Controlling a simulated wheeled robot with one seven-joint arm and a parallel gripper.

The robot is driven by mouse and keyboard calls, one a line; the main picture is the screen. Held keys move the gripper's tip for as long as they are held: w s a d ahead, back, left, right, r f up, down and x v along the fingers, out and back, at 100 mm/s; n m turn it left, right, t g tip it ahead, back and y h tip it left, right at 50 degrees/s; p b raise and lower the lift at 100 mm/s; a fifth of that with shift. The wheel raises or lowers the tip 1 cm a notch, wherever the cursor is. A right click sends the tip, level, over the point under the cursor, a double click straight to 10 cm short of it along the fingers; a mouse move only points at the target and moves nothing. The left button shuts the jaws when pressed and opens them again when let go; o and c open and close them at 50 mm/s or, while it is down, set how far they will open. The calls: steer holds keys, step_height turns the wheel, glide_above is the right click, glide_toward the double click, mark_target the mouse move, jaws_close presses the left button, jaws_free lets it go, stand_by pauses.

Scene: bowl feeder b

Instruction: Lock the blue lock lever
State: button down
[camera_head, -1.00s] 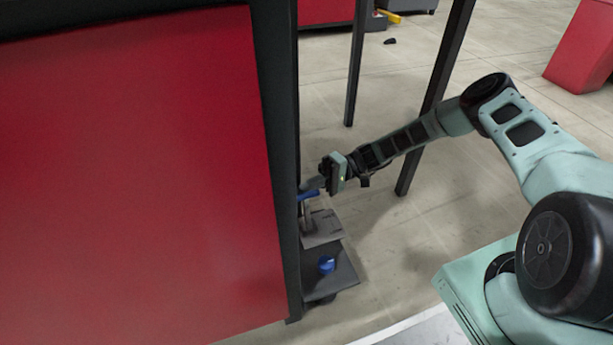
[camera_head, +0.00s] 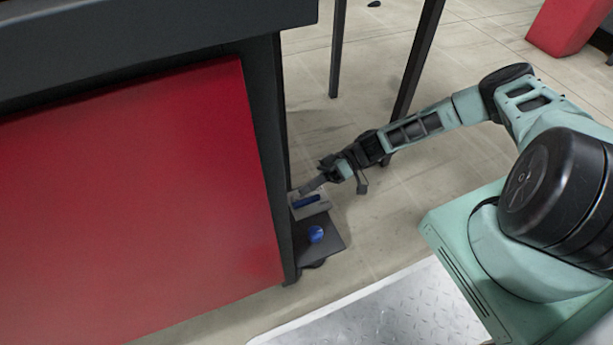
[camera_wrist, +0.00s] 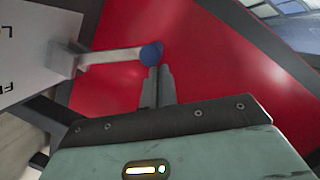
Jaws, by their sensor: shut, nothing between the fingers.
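In the head view a blue lever (camera_head: 306,201) lies over a grey plate at the lower corner of the red-panelled machine. A round blue knob (camera_head: 315,234) sits on a dark ledge just below it. My gripper (camera_head: 318,186) is beside the blue lever, at its upper side, with the fingers pointing toward the machine. In the wrist view a pale bar ends in a blue ball (camera_wrist: 151,54), beside a pale plate (camera_wrist: 40,40) with partly cut-off lettering. My shut, empty fingers (camera_wrist: 159,72) are right at the ball; I cannot tell whether they touch it.
The machine's red panel (camera_head: 140,210) and dark corner post (camera_head: 270,130) stand close to the left of my gripper. Thin dark legs (camera_head: 412,65) stand behind my arm. The floor (camera_head: 390,225) to the right is open.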

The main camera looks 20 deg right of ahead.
steer(key=shift+s+f, duration=0.1)
steer(key=shift+s, duration=0.25)
steer(key=shift+s, duration=0.1)
stand_by(0.4)
steer(key=shift+d, duration=0.15)
